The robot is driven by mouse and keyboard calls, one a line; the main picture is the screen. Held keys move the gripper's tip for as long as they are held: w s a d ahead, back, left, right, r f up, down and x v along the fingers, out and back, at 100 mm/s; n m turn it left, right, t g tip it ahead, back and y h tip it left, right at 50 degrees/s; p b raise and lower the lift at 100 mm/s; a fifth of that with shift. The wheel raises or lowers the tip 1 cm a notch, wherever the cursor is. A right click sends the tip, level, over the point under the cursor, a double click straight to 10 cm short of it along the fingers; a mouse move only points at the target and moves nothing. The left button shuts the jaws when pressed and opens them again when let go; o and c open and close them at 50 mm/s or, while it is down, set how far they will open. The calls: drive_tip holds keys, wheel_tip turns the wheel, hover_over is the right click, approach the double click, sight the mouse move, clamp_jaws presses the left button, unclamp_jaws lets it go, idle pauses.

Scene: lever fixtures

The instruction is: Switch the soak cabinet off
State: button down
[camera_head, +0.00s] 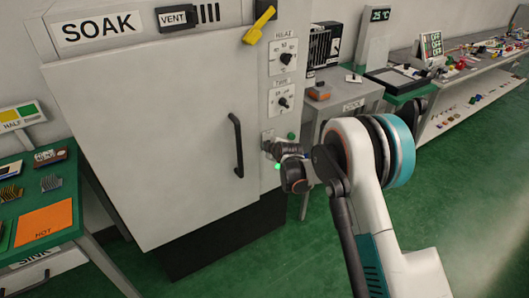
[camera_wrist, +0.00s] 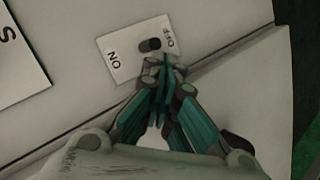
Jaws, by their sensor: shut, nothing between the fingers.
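The soak cabinet (camera_head: 150,130) is a large pale cabinet with a SOAK sign and a black door handle (camera_head: 237,145). Its switch plate (camera_wrist: 122,50) is white with ON at the left and OFF at the right in the wrist view. A short dark toggle (camera_wrist: 150,44) sits between the labels, closer to OFF; its exact tilt is hard to tell. My gripper (camera_wrist: 161,62) is shut and empty, its fingertips at the plate's lower edge, just below the toggle. Whether they touch is unclear. In the head view my gripper (camera_head: 272,147) is at the cabinet's right panel, partly covering the plate.
Two dials (camera_head: 285,58) and a yellow lever (camera_head: 259,25) are above on the same panel. A green-topped bench (camera_head: 90,205) stands left, and a cluttered bench (camera_head: 470,75) right. Green floor is open at front right.

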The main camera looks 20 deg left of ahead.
drive_tip(key=shift+d+f, duration=0.1)
drive_tip(key=shift+f, duration=0.45)
drive_tip(key=shift+r, duration=0.15)
drive_tip(key=shift+r, duration=0.65)
drive_tip(key=shift+s+f, duration=0.1)
